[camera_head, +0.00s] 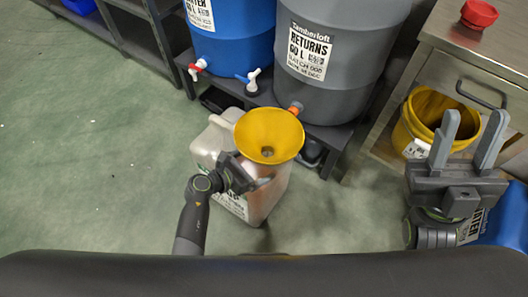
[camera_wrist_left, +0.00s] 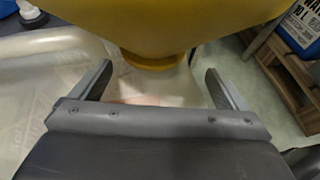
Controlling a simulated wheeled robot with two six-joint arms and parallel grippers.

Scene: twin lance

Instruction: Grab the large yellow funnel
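The large yellow funnel (camera_head: 270,136) sits upright in the mouth of a translucent jerrycan (camera_head: 264,203) on the floor. My left gripper (camera_head: 257,178) is at the can's front, just below the funnel's rim. In the left wrist view the funnel (camera_wrist_left: 165,25) fills the top, and its narrow neck (camera_wrist_left: 150,62) lies between the open fingers of the left gripper (camera_wrist_left: 158,85). A gap shows on both sides of the neck, so the fingers do not touch it. My right gripper (camera_head: 467,140) is open and empty at the right, well away from the funnel.
A blue barrel (camera_head: 232,48) and a grey barrel (camera_head: 333,75) with taps stand on a dark rack behind the can. A steel table (camera_head: 440,50) with a red object (camera_head: 479,14) and a yellow bucket (camera_head: 410,130) are at the right. The green floor (camera_head: 90,150) at left is clear.

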